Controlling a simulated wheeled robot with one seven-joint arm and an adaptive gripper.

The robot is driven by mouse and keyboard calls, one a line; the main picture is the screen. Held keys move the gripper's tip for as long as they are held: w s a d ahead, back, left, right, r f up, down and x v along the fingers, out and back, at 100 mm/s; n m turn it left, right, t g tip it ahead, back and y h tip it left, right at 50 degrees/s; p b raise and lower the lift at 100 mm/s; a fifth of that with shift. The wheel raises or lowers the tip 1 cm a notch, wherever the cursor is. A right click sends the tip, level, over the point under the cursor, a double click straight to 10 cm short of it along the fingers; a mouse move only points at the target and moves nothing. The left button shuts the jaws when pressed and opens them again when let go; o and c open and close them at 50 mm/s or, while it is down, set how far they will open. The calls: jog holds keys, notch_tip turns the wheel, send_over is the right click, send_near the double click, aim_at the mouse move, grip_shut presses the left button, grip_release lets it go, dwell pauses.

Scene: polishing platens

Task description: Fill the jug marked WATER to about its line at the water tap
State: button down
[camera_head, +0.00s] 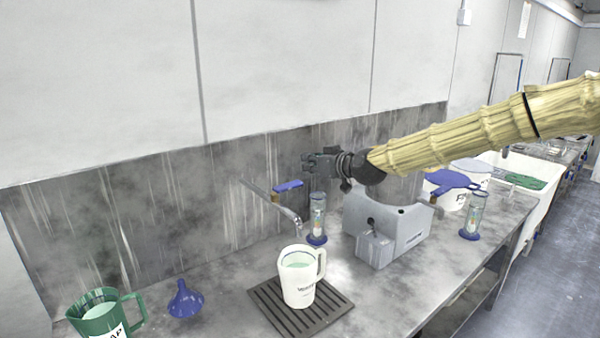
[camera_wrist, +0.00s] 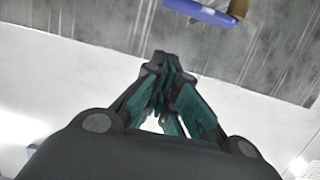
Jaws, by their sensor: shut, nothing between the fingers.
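The white jug (camera_head: 299,283), with dark lettering I read as WATER, stands upright on a dark slatted drain grid. Pale green-tinted liquid shows inside it, and its handle points right. The tap spout (camera_head: 290,216) ends just above the jug's mouth; I cannot make out a stream. The blue tap lever (camera_head: 288,186) is at the wall, and it also shows at the top of the wrist view (camera_wrist: 204,12). My gripper (camera_head: 306,163) is above and slightly right of the lever, apart from it. Its fingers are together and empty in the wrist view (camera_wrist: 164,62).
A green jug (camera_head: 100,315) with liquid and a blue funnel (camera_head: 184,300) stand at the left. A grey machine (camera_head: 385,228) stands right of the jug, near two blue-based cylinders (camera_head: 317,215) (camera_head: 473,214). Bench between funnel and grid is clear.

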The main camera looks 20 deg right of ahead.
jog(key=p, duration=0.2)
send_over(300, 184)
jog(key=shift+f, duration=0.6)
jog(key=shift+s+f+p, duration=0.1)
jog(key=shift+f+p, duration=0.65)
jog(key=shift+f, duration=1.2)
jog(key=shift+f, duration=0.1)
